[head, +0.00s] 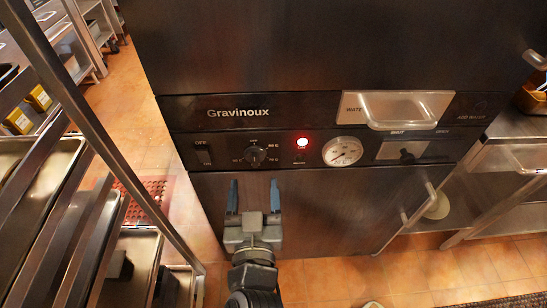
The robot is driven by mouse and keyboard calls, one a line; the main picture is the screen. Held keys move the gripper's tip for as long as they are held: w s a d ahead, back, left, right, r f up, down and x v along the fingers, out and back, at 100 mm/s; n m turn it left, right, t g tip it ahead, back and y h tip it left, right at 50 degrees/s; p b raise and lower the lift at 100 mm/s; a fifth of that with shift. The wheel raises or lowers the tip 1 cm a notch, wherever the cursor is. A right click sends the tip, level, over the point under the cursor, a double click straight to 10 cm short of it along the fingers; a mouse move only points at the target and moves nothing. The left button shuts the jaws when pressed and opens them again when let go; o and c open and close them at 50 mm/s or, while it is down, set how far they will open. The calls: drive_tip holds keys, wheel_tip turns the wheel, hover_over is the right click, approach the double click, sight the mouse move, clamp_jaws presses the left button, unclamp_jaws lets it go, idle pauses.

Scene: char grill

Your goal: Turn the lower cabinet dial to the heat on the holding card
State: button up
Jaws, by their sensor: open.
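The cabinet dial (255,156) is a small black knob on the left half of the dark control panel labelled Gravinoux. Printed marks surround it, but they and the pointer are too small to read surely. My gripper (254,194) is open and empty, with two blue fingertips pointing up the picture toward the panel. In the picture its fingers sit just below the dial, one to each side, apart from it. A lit red lamp (302,142) and a round white gauge (342,151) are right of the dial. I cannot make out a holding card.
An on/off switch (203,154) is left of the dial. A water drawer handle (405,122) and a vent slider (407,156) are at the panel's right. The lower door handle (415,218) juts out. A metal tray rack (110,130) stands close on the left. Tiled floor shows below.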

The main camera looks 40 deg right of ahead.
sight(257, 162)
drive_tip(key=p+x, duration=0.1)
drive_tip(key=x, duration=0.5)
drive_tip(key=shift+w+d, duration=0.25)
drive_tip(key=shift+c, duration=0.3)
drive_tip(key=c, duration=1)
drive_tip(key=shift+o, duration=0.2)
drive_tip(key=m+p, duration=0.1)
drive_tip(key=m, duration=0.4)
drive_tip(key=shift+m, duration=0.3)
drive_tip(key=m, duration=0.6)
drive_tip(key=shift+s+d+f, duration=0.15)
